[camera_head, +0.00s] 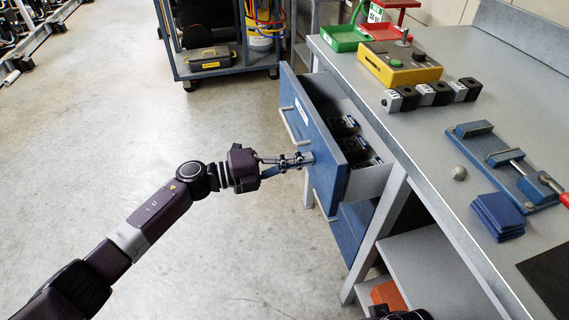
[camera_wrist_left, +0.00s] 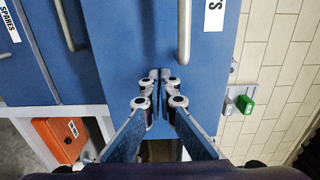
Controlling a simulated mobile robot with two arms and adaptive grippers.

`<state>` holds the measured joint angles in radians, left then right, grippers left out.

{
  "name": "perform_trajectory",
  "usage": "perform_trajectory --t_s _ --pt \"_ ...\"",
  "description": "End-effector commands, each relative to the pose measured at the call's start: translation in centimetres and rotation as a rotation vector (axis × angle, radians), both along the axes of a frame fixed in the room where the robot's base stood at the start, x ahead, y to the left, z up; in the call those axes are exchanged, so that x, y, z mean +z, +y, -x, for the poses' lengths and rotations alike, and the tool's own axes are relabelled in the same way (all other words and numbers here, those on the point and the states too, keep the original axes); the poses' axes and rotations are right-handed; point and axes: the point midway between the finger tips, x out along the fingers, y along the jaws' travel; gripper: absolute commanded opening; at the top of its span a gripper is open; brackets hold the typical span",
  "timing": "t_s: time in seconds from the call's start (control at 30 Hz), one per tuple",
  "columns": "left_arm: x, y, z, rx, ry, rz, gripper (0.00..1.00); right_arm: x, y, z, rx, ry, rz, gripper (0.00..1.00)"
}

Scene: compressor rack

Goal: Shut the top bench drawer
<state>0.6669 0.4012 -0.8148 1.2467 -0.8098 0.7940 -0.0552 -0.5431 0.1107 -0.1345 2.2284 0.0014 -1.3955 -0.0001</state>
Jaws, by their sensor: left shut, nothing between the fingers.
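The top bench drawer stands pulled out from the bench, and its blue front (camera_head: 328,158) faces left in the head view. Several black parts (camera_head: 345,125) lie inside it. A grey bar handle (camera_head: 292,123) and a white label are on the front. My left gripper (camera_head: 305,158) is shut and empty, with its fingertips at the drawer front, near the end closer to me. In the left wrist view the fingertips (camera_wrist_left: 165,75) are together before the blue front (camera_wrist_left: 125,65), beside the handle (camera_wrist_left: 184,30). I cannot tell whether they touch it.
A lower blue drawer (camera_head: 355,228) is under the top one. The bench top (camera_head: 440,135) holds a yellow control box (camera_head: 400,64), several dark blocks, a blue clamp fixture and blue pads (camera_head: 497,215). An orange box (camera_head: 388,295) sits on the lower shelf.

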Motion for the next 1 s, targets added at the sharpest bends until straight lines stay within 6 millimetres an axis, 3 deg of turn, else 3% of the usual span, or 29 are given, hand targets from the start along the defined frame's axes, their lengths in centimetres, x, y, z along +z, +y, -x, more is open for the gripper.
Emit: perform_trajectory --t_s 0.1,0.33,0.5,0.7,1.0 --pt "-0.1 -3.2 -0.7 -0.003 -0.003 0.002 0.0 1.5 -0.2 0.2 -0.003 -0.011 0.001 0.78" --pt "-0.2 -8.3 -2.0 -0.003 -0.002 0.001 0.0 5.6 -0.6 1.3 -0.005 -0.034 0.004 0.78" --pt "-0.2 -10.9 -2.6 -0.001 0.0 0.001 0.0 4.7 -0.6 1.3 -0.005 -0.029 0.005 0.78" --pt "-0.1 -12.5 -3.1 0.0 0.0 0.0 0.0 4.3 -0.6 1.3 -0.006 -0.031 0.006 0.78" --pt "0.1 -13.0 -3.2 0.001 -0.001 0.001 0.0 4.2 -0.6 1.3 -0.006 -0.03 0.006 0.78"
